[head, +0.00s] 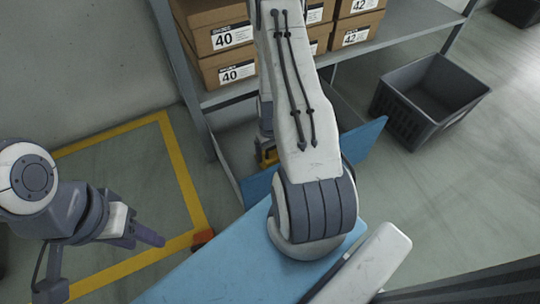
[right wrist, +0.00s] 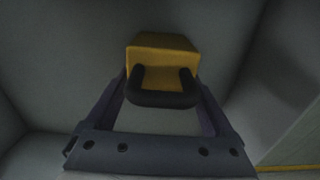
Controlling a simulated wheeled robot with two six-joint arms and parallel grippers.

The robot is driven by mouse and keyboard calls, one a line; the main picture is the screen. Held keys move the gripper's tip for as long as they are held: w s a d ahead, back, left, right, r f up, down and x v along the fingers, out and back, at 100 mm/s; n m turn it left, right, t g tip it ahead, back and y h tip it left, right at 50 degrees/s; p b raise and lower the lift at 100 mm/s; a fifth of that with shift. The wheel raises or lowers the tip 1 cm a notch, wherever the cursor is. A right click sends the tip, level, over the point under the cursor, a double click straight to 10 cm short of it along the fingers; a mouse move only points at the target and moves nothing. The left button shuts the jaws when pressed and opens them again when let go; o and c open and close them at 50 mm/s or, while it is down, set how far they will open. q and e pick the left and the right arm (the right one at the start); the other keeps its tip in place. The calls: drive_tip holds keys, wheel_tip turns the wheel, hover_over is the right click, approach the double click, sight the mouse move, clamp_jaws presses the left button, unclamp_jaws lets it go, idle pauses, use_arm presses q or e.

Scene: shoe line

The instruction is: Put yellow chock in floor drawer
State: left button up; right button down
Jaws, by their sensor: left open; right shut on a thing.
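The yellow chock (right wrist: 163,45) has a black handle (right wrist: 163,100). My right gripper (right wrist: 162,88) is shut on it, with the handle between the fingers. Grey walls surround it in the right wrist view. In the head view, a small part of the yellow chock (head: 268,157) shows beside my right arm, at the open floor drawer under the shelf. The drawer's blue front (head: 370,145) is pulled out; my right arm hides much of the drawer. Whether the chock touches the drawer bottom I cannot tell. My left gripper (head: 150,236) is open and empty over the floor at left.
Shoe boxes (head: 212,42) stand on the grey shelf (head: 400,22) above the drawer. A dark grey crate (head: 432,97) stands on the floor at right. Yellow tape (head: 182,170) marks the floor at left, with a small orange-red thing (head: 203,237) near its corner.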

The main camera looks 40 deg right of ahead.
drive_tip(key=shift+f, duration=0.15)
unclamp_jaws()
